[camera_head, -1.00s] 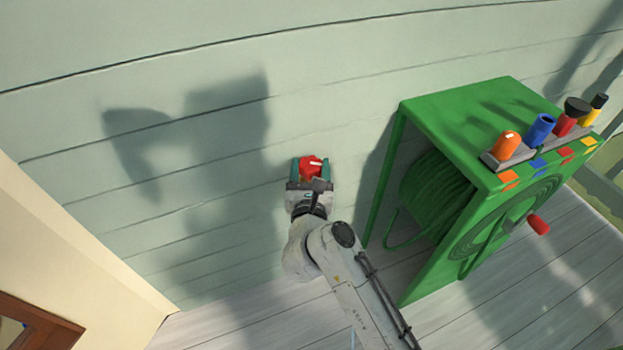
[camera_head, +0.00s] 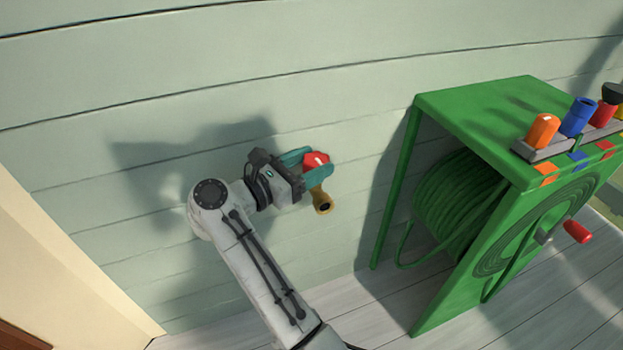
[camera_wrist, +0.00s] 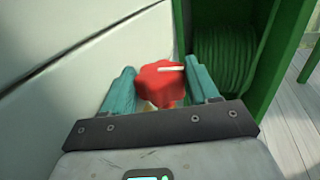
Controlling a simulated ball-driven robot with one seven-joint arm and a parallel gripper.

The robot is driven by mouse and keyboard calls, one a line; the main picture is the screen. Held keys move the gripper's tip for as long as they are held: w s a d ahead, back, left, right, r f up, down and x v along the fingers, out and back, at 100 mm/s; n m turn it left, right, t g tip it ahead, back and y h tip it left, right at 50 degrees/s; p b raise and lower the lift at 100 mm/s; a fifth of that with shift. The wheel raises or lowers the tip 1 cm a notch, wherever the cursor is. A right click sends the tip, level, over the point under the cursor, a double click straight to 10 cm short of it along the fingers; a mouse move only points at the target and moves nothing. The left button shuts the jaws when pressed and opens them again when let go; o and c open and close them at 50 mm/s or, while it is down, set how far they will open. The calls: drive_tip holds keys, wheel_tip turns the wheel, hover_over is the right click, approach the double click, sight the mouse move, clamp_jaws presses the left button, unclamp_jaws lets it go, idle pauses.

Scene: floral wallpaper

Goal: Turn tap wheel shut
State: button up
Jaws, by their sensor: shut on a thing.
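The red tap wheel (camera_head: 317,160) sits on the brass tap (camera_head: 321,200) on the pale green plank wall. In the wrist view the wheel (camera_wrist: 160,82) has a lobed rim and a white pointer mark directed to the right. My gripper (camera_head: 308,168) reaches in from the left, its teal fingers on opposite sides of the wheel and shut on it. In the wrist view my gripper (camera_wrist: 163,90) has one finger to the left and one to the right of the wheel. Most of the brass body is hidden there, behind wheel and fingers.
A green hose reel cabinet (camera_head: 425,105) with coiled hose (camera_head: 455,200) and a red crank handle (camera_head: 577,231) stands to the right. Coloured nozzles (camera_head: 543,131) sit on its top. A gap of bare wall separates tap and cabinet.

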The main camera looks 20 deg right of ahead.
drive_tip(key=shift+w+a+f+m+g+h+b, duration=0.15)
drive_tip(key=shift+m+g+b, duration=0.2)
drive_tip(key=shift+g+b, duration=0.25)
drive_tip(key=shift+f+m+g+h+b, duration=0.15)
drive_tip(key=shift+m+g+b, duration=0.25)
drive_tip(key=shift+b, duration=0.25)
drive_tip(key=shift+r+g+b, duration=0.15)
drive_tip(key=shift+g+b, duration=0.15)
drive_tip(key=shift+b, duration=0.1)
drive_tip(key=shift+r+m, duration=0.1)
drive_tip(key=shift+m, duration=0.15)
drive_tip(key=o, duration=1.1)
drive_tip(key=shift+c, duration=0.2)
drive_tip(key=shift+r+p, duration=0.25)
drive_tip(key=shift+p, duration=0.4)
